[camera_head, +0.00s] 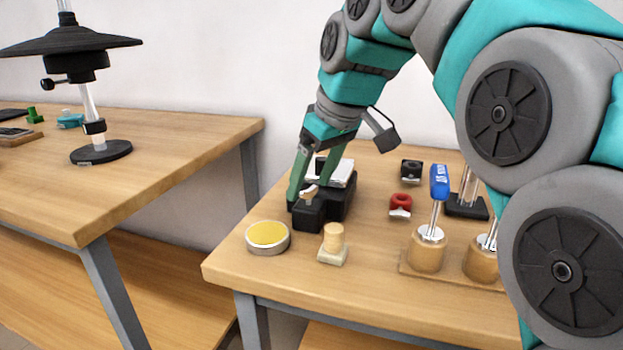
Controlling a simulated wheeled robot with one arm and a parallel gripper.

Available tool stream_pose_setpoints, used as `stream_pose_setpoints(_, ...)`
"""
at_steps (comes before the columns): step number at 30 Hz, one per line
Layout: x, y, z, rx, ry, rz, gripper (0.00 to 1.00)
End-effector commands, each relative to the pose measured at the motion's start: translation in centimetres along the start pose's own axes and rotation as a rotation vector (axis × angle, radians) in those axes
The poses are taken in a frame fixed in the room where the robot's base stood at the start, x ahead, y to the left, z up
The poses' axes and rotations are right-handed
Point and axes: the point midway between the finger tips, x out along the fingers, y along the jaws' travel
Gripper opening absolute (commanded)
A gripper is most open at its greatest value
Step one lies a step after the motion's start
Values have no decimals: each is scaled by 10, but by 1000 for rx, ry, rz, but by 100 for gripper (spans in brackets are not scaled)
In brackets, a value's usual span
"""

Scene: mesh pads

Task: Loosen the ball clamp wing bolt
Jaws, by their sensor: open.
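My gripper (306,187) is open at the near left end of a black block-shaped fixture (318,214) on the right table. Its two green fingers point down, one on each side of a small tan wing-shaped piece (309,194) on top of the fixture, which looks like the wing bolt. I cannot tell whether the fingers touch it. A pale flat plate (341,172) lies on the far part of the fixture, partly hidden behind the gripper.
A round tin with a yellow top (267,236) and a small wooden peg on a base (333,243) stand in front. A red ring clamp (400,205), a black clamp (411,169) and a wooden holder with a blue-handled screwdriver (438,186) stand right. A gap separates the left table (170,165).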

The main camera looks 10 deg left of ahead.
Motion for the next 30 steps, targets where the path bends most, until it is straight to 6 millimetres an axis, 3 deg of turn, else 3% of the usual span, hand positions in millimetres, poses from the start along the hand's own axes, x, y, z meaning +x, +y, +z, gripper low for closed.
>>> stream_pose_setpoints(12,6,0,0,0,2,1,78)
stream_pose_setpoints(30,5,0,0,0,1,1,10)
